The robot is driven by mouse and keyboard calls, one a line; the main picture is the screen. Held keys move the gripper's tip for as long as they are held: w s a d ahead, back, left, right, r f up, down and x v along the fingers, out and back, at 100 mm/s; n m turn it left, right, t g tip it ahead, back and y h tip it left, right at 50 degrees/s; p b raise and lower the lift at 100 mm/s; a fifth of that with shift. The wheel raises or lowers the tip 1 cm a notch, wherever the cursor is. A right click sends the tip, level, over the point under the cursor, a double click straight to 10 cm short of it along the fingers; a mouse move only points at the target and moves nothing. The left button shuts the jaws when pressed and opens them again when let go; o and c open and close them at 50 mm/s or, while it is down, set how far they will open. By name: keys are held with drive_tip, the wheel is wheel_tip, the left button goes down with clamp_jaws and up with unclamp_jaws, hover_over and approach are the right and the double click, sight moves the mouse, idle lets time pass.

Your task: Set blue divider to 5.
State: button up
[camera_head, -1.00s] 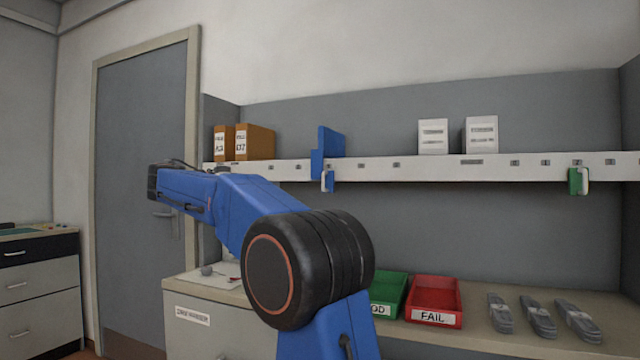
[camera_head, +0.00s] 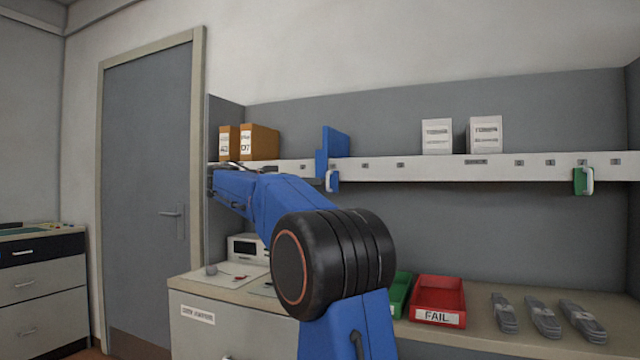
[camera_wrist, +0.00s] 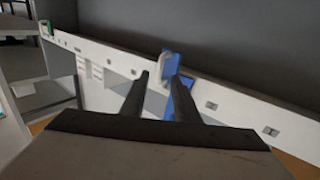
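The blue divider (camera_head: 334,142) stands upright on the wall shelf, left of the middle, with a blue and white tab (camera_head: 332,181) hanging over the shelf's front edge. In the wrist view the blue divider (camera_wrist: 171,64) and its white handle lie just ahead of my fingers. My gripper (camera_wrist: 161,80) is open, its two dark fingers apart and pointing at the divider's tab. The right finger overlaps part of the blue. I cannot tell whether either finger touches it. In the head view my gripper is not visible.
The shelf's white front edge (camera_head: 430,170) carries small labels, mostly too small to read. A green divider (camera_head: 581,181) hangs at the far right. Brown binders (camera_head: 262,142) and white boxes (camera_head: 437,136) stand on the shelf. A red FAIL tray (camera_head: 438,298) sits on the counter below.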

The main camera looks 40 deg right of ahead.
drive_tip(key=shift+s+d, duration=0.25)
drive_tip(key=shift+d, duration=0.95)
drive_tip(key=shift+s+d, duration=0.2)
drive_tip(key=shift+d, duration=0.95)
clamp_jaws()
